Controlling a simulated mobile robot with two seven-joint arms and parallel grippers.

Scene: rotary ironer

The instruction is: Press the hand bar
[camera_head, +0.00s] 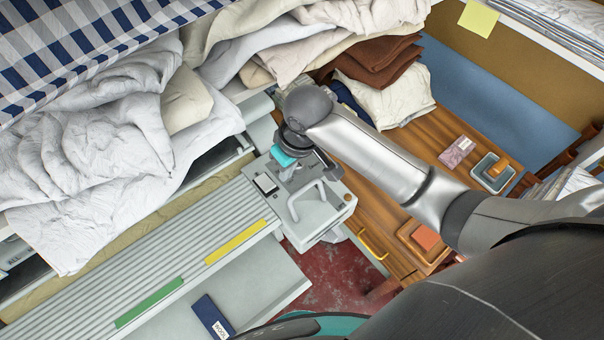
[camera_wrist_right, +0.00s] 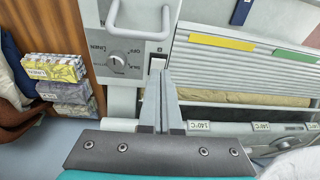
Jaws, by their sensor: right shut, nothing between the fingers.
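My right gripper (camera_head: 285,176) is over the ironer's grey control housing (camera_head: 325,212), pointing down. In the right wrist view its two fingers (camera_wrist_right: 164,76) are together and hold nothing. Their tips overlap the lower edge of a white rocker switch (camera_wrist_right: 158,65); I cannot tell if they touch it. A pale U-shaped bar (camera_head: 293,203) stands on the housing; it also shows in the wrist view (camera_wrist_right: 140,34), beyond the fingertips. A long ribbed grey panel (camera_head: 150,258) with yellow and green strips adjoins the housing. No part is labelled as the hand bar. My left gripper is out of view.
A dial (camera_wrist_right: 114,59) is beside the switch. Crumpled white linen (camera_head: 90,160) covers the ironer's left part. Folded cloths (camera_head: 375,65) lie behind my right arm. A wooden bench (camera_head: 450,120) with small boxes is at right. Red floor (camera_head: 335,275) shows below.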

